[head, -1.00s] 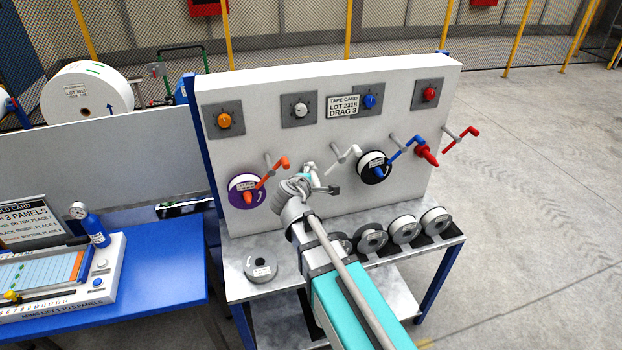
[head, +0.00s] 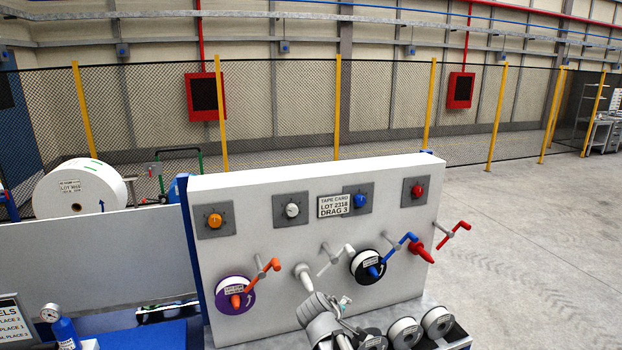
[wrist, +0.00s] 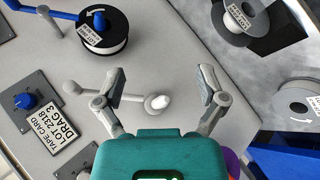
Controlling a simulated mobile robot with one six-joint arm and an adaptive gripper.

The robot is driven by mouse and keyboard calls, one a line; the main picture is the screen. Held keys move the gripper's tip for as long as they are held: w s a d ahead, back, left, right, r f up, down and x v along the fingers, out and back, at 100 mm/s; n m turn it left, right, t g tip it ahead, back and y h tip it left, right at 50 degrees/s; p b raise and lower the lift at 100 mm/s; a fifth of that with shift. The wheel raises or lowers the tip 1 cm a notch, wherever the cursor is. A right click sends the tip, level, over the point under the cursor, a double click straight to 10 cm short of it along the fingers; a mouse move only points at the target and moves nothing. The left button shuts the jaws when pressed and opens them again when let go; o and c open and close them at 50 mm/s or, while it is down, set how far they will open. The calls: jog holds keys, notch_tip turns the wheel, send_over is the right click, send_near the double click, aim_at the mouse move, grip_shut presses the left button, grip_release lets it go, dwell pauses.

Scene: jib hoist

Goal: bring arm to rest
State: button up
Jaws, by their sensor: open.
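My gripper (head: 346,302) is low in the head view, in front of the white panel (head: 230,185) and above the row of spools at its foot. The wrist view shows its two grey fingers (wrist: 162,75) spread wide with nothing between their tips. A white-tipped spindle (wrist: 160,101) shows in the gap, behind the fingers; I cannot tell the distance. In the head view this spindle (head: 305,275) stands bare, up and left of my gripper. Most of my arm is below the head view's edge.
The panel carries a purple-rimmed spool (head: 236,294), a black spool (head: 368,267) and several cranks, including orange (head: 268,268) and white (head: 337,258). Loose spools (head: 404,333) lie on the shelf. A blue gauge bottle (head: 65,333) stands at left. Open floor (head: 530,230) lies right.

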jog(key=s+d+f+m+g+y+b, duration=0.2)
jog(key=s+d+f+m+g, duration=0.2)
jog(key=s+f+m, duration=0.1)
jog(key=s+d+f+m+g+y+b, duration=0.3)
jog(key=s+f, duration=0.4)
jog(key=s, duration=0.3)
jog(key=shift+d+m+g, duration=0.6)
jog(key=shift+d+m, duration=0.25)
jog(key=shift+m, duration=0.15)
jog(key=shift+w, duration=0.1)
